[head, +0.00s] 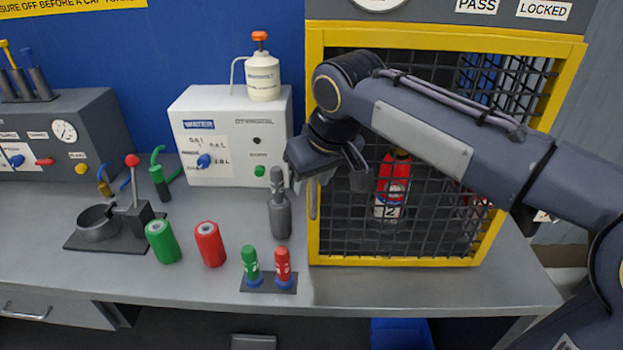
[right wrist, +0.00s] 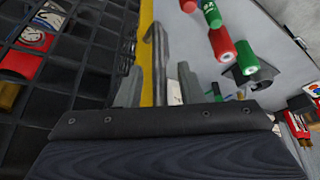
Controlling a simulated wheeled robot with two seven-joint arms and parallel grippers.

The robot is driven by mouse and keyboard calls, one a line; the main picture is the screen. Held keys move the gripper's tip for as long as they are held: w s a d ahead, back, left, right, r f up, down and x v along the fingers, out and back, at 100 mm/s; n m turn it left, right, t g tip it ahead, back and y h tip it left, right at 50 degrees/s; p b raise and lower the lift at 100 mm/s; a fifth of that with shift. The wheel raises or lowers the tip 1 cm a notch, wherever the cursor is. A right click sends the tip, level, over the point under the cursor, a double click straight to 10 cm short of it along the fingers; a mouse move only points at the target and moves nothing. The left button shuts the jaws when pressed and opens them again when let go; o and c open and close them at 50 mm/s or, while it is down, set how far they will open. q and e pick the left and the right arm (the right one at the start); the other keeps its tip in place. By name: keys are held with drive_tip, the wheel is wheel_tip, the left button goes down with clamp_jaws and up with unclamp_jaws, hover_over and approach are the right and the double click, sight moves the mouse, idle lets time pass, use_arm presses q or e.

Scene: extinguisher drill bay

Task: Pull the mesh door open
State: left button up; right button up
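The mesh door (head: 315,100) has a yellow frame and dark wire mesh, and it looks closed on its cabinet. Its grey bar handle (head: 313,198) stands upright on the left side of the frame. The handle also shows in the right wrist view (right wrist: 154,50). My right gripper (head: 318,177) is at the handle's upper part in the head view. In the right wrist view its two fingers (right wrist: 160,85) are apart, with the handle between them and gaps visible; I cannot tell whether either touches it. My left gripper is not in view.
A red extinguisher (head: 392,185) stands behind the mesh. Left of the door, a grey bottle-like object (head: 280,217), red and green cylinders (head: 210,244) and a small stand with two capped pieces (head: 268,284) occupy the bench. The bench front (head: 400,289) below the door is clear.

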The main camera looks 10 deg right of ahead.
drive_tip(key=shift+w+f, duration=0.1)
drive_tip(key=shift+f, duration=0.1)
clamp_jaws()
idle(0.3)
